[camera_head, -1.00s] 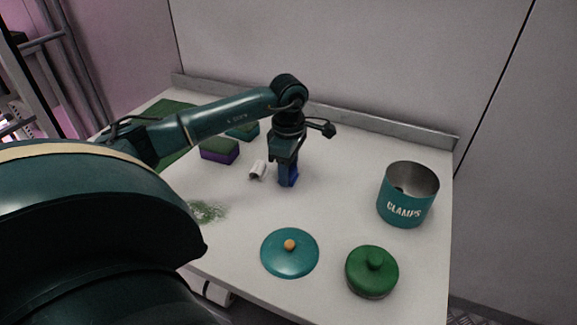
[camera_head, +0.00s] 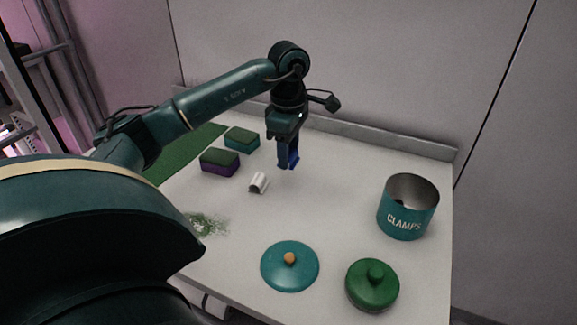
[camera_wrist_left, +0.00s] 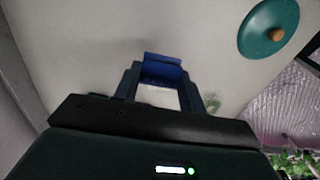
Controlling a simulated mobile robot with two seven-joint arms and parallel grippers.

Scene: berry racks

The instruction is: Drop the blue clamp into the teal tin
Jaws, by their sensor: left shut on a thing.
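My left gripper (camera_head: 288,163) is shut on the blue clamp (camera_head: 293,159) and holds it above the white table. In the left wrist view the blue clamp (camera_wrist_left: 163,70) sits between the fingertips of my left gripper (camera_wrist_left: 160,84). The teal tin (camera_head: 405,222), marked CLAMPS, stands upright and open on the right of the table, to the right of my gripper. Something dark shows inside it, too little to name. A teal lid (camera_head: 285,272) with an orange knob lies flat nearer the front, apart from the tin. My right gripper is not in view.
A green lidded pot (camera_head: 371,288) stands at the front right. A white clamp-like piece (camera_head: 259,183) lies left of my gripper. Two sponges, one purple and green (camera_head: 219,164), one teal and green (camera_head: 242,139), lie behind it. Green crumbs (camera_head: 204,225) are scattered at left. A low ledge (camera_head: 400,146) runs along the back.

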